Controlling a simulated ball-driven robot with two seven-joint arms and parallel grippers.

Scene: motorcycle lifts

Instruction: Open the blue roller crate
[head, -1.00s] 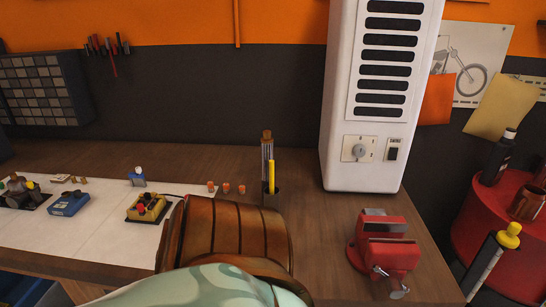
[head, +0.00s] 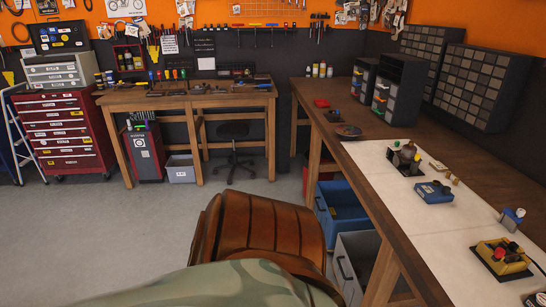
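The blue roller crate (head: 343,215) stands on the floor under the long wooden bench on the right. Its front faces left and has a dark handle near its left edge. Part of it is hidden by the bench legs and the bench top. What looks like its blue inside shows from above, but I cannot tell clearly whether a lid or drawer is open. Neither of my grippers is in view.
A grey crate (head: 354,265) stands nearer, beside the blue one. A brown motorcycle seat (head: 262,228) and green bodywork (head: 235,285) fill the foreground. Open grey floor (head: 110,235) lies left. A red tool cabinet (head: 62,135) and a workbench (head: 190,98) stand behind.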

